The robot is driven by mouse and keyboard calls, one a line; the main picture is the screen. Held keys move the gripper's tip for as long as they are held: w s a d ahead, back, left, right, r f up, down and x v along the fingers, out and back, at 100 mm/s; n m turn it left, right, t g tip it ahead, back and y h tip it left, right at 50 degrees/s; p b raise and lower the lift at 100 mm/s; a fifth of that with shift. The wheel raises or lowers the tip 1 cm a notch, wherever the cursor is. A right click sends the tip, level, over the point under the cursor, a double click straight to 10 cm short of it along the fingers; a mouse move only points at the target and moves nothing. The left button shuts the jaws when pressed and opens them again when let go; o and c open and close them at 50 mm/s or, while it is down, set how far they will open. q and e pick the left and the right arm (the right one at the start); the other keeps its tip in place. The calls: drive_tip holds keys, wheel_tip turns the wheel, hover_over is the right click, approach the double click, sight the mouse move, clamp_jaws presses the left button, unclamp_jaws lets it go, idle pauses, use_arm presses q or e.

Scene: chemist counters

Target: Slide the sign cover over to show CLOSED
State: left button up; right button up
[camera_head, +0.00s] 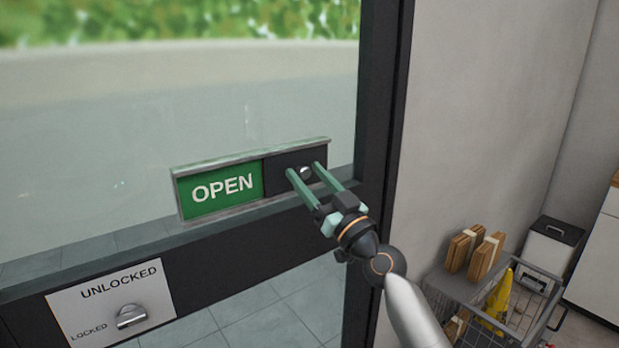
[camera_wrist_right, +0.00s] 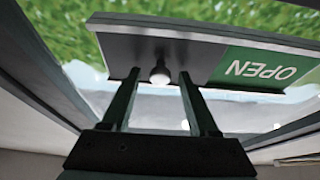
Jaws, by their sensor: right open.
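The sign (camera_head: 224,190) is mounted on the glass door, with its green left half showing OPEN. The dark sliding cover (camera_head: 281,167) sits over the right half and carries a small round silver knob (camera_head: 306,172). In the right wrist view the cover (camera_wrist_right: 125,48) and its knob (camera_wrist_right: 160,75) show upside down, beside the green OPEN panel (camera_wrist_right: 262,69). My right gripper (camera_head: 305,169) is open, its two green fingers on either side of the knob. In the wrist view the knob lies between and just beyond the fingertips (camera_wrist_right: 159,78); contact cannot be told. My left gripper is not in view.
A white lock plate (camera_head: 78,305) reading UNLOCKED and LOCKED, with a silver turn knob (camera_head: 131,316), is on the door's dark crossbar below the sign. The dark door frame (camera_head: 384,110) stands right of the sign. A wire cart (camera_head: 470,290) holds brown parcels and a yellow item at lower right.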

drive_tip(key=shift+c, duration=0.3)
clamp_jaws()
idle(1.0)
